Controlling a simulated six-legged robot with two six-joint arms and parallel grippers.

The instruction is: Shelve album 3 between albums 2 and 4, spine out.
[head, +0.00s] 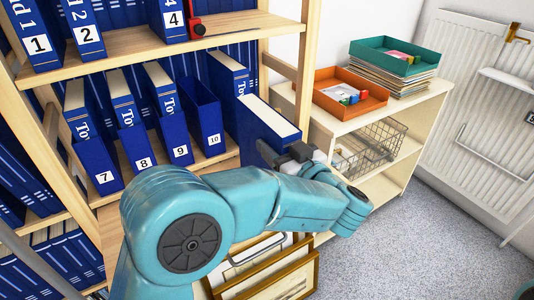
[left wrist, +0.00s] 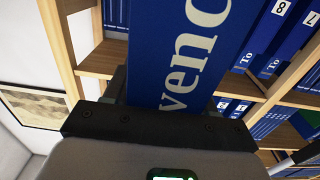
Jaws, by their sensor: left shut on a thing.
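My left gripper (head: 290,156) is shut on a blue album (head: 262,128) with white page edges on top. It holds the album upright in front of the right end of the middle shelf. In the left wrist view the held album (left wrist: 195,45) shows large white letters "venc" on the face towards me; its number is not visible. On the top shelf stand album 1 (head: 39,45), album 2 (head: 88,36) and album 4 (head: 172,20), labels outward. A gap (head: 125,36) lies between albums 2 and 4. My right gripper is not in view.
A red bookend (head: 197,27) stands right of album 4. Albums 7 to 10 (head: 180,150) stand on the middle shelf. A wooden upright (head: 307,65) bounds the bookcase. A low cabinet (head: 340,112) carries trays to the right. Framed prints (head: 275,275) lean below.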

